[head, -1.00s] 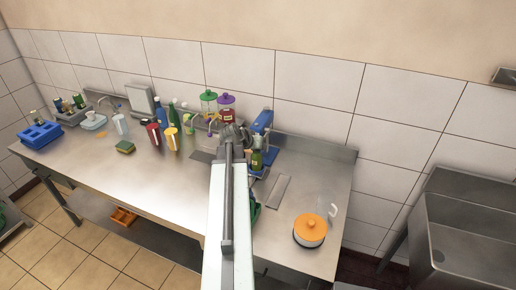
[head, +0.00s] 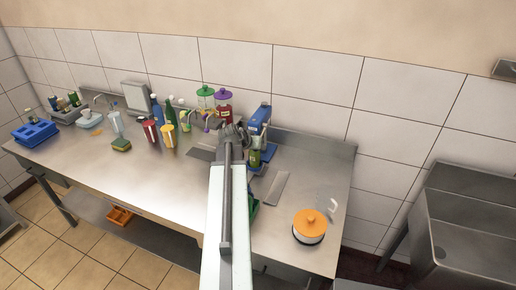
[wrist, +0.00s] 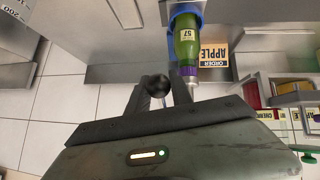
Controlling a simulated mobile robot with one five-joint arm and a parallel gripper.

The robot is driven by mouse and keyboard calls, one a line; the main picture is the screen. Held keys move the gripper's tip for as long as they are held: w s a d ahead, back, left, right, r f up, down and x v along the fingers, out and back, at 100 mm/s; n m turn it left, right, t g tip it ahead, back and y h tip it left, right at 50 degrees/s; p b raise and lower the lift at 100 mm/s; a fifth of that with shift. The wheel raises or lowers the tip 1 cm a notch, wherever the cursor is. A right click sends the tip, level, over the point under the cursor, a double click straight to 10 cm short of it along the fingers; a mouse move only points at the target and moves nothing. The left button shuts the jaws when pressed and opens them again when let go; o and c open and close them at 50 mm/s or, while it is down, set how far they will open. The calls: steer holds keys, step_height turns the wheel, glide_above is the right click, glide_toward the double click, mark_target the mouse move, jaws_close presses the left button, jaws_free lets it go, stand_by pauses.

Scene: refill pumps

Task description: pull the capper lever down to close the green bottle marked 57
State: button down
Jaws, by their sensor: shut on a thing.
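The green bottle marked 57 (wrist: 187,42) stands in the blue capper, its label facing my wrist camera. In the head view the bottle (head: 255,158) shows just right of my gripper, in front of the blue capper (head: 261,118). My gripper (wrist: 153,92) is shut on the round black knob of the capper lever (wrist: 156,84). The knob sits between the two fingertips, beside the bottle in the wrist view. In the head view my gripper (head: 236,131) and arm hide the lever and part of the capper.
Pump jars with green (head: 205,92) and purple (head: 223,94) lids stand behind my gripper. Red and yellow cups, bottles and a sponge (head: 121,145) are to the left. An orange-lidded pot (head: 310,226) is at the right front. The steel counter's (head: 120,180) front is mostly clear.

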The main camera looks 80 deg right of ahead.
steer(key=shift+w+d+r, duration=0.1)
steer(key=shift+d, duration=0.05)
stand_by(0.6)
steer(key=c, duration=1.4)
jaws_free()
steer(key=shift+o, duration=1.2)
steer(key=shift+d, duration=0.1)
steer(key=shift+p+v, duration=0.9)
steer(key=shift+v, duration=0.2)
steer(key=p+v, duration=0.5)
steer(key=v, duration=0.1)
steer(key=shift+r, duration=0.4)
